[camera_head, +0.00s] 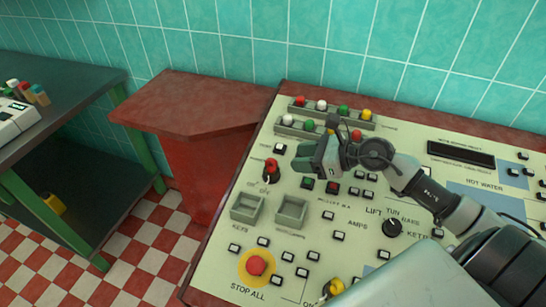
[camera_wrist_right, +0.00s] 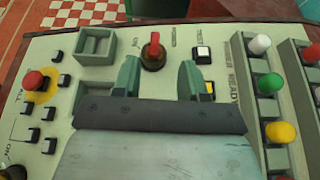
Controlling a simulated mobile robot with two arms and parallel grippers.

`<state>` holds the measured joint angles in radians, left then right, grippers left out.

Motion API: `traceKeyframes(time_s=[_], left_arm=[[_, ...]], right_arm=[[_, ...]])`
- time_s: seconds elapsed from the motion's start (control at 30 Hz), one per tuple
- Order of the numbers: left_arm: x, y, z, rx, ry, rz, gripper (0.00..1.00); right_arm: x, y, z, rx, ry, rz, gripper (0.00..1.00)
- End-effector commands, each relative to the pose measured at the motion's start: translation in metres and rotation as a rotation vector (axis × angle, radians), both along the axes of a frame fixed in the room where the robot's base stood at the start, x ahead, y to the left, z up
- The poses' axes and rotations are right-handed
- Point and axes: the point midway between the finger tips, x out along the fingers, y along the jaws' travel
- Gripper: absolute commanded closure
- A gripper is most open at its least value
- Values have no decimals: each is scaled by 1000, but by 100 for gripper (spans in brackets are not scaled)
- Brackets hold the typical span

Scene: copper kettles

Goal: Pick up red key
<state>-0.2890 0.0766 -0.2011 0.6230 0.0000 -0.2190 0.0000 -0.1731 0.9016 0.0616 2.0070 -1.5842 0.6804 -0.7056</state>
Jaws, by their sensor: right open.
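The red key (camera_head: 271,166) stands upright in a round switch on the left part of the cream control panel (camera_head: 225,205). The right wrist view also shows the red key (camera_wrist_right: 153,46), just beyond the fingertips and roughly midway between them. My right gripper (camera_head: 308,160) reaches in from the right over the panel, its fingers toward the key. In the right wrist view my right gripper (camera_wrist_right: 157,70) is open, with nothing between its fingers. The key looks apart from both fingers. My left gripper is not in view.
Two shallow grey trays (camera_head: 247,208) (camera_head: 291,212) sit below the key. Racks of coloured knobs (camera_head: 331,112) stand at the panel's back. A red stop button (camera_head: 256,265) with a yellow ring is near the front. A dark table (camera_head: 62,85) stands at the left.

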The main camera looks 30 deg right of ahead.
Motion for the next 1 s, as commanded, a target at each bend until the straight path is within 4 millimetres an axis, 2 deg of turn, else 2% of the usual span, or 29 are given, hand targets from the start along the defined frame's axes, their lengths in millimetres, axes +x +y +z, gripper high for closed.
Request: traceKeyframes(time_s=[0.1,0.23,0.47,0.63,0.8,1.0], left_arm=[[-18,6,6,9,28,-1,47],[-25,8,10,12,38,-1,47],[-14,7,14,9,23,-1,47],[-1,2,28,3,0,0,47],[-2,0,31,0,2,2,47],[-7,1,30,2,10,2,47]], right_arm=[[12,11,-2,6,-2,0,57],[25,22,-10,7,-1,-2,57],[37,34,-17,6,1,-1,57],[52,51,-22,9,2,-1,57],[66,63,-33,6,2,-1,57],[68,65,-36,2,2,0,57]])
